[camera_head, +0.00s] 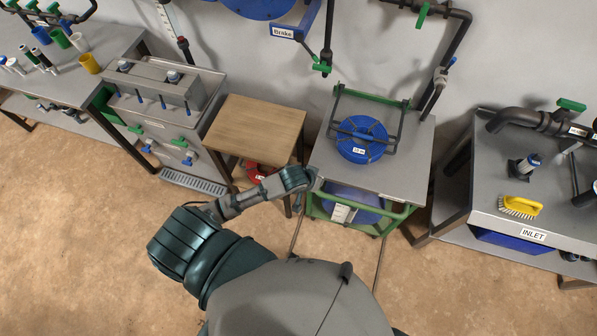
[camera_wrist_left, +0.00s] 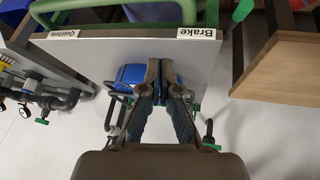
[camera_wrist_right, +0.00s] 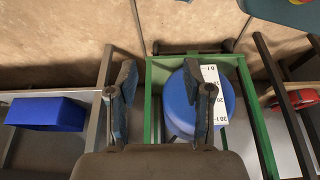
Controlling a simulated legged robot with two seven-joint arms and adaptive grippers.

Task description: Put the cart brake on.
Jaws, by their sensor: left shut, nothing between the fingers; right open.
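The cart (camera_head: 412,160) has a grey top and a green frame, with a blue reel (camera_head: 362,140) on top. In the left wrist view a "Brake" label (camera_wrist_left: 199,33) is on the cart top's edge, beside a thick green part (camera_wrist_left: 243,10); I cannot tell if that is the brake lever. My left gripper (camera_head: 313,179) is at the cart's front left corner, shut and empty; its fingertips (camera_wrist_left: 162,65) appear over the cart top. My right gripper (camera_wrist_right: 163,77) is open and empty, in front of the cart's lower part, where a blue drum (camera_wrist_right: 179,104) sits.
A wooden table (camera_head: 258,123) stands left of the cart, with a red object (camera_head: 258,171) below. Right is a bench labelled "INLET" (camera_head: 533,235) with a yellow brush (camera_head: 520,206). Floor before the cart is mostly clear.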

